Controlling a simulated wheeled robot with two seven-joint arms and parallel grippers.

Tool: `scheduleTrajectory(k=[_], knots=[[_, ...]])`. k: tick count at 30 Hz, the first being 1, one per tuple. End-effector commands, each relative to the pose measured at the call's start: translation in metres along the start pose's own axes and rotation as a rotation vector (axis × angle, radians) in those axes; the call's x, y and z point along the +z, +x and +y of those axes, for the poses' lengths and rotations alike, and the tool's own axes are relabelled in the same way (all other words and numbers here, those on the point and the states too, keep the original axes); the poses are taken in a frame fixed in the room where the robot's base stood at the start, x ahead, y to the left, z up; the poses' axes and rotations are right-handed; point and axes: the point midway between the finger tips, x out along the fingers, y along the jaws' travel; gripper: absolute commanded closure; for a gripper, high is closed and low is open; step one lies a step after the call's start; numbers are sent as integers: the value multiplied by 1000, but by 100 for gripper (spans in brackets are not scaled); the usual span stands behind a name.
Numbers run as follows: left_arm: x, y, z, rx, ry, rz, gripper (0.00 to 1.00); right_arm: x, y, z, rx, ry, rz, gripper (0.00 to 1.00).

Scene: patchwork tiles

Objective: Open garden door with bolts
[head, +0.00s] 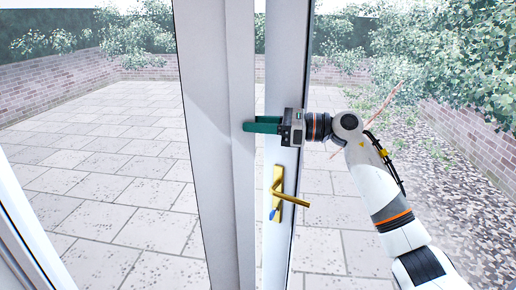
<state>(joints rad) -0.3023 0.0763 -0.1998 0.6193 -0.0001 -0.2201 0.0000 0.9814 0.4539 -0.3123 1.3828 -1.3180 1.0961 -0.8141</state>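The garden door has a white leaf (208,160) at left and a second white leaf edge (288,60) at right, with a narrow gap between them. A gold lever handle (279,195) is on the right leaf, with a small blue piece at its lower end. My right gripper (262,126) reaches in from the right in front of the right leaf. Contact and grip are unclear. I cannot make out any bolts. My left gripper is out of view.
Beyond the door is a paved patio (110,160) with brick walls (50,84) and hedges (450,50). A white frame edge (30,235) stands at the lower left. My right arm fills the right side of the view.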

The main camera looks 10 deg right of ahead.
Motion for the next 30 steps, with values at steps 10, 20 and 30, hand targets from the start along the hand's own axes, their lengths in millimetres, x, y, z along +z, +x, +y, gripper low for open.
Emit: scheduleTrajectory(k=[10, 20, 30], knots=[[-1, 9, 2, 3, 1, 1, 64, -33, -1, 0, 1, 1, -2, 70], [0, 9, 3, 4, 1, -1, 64, -34, -1, 0, 1, 2, -2, 90], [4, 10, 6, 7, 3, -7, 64, -2, 8, 6, 13, 110, 9, 100]])
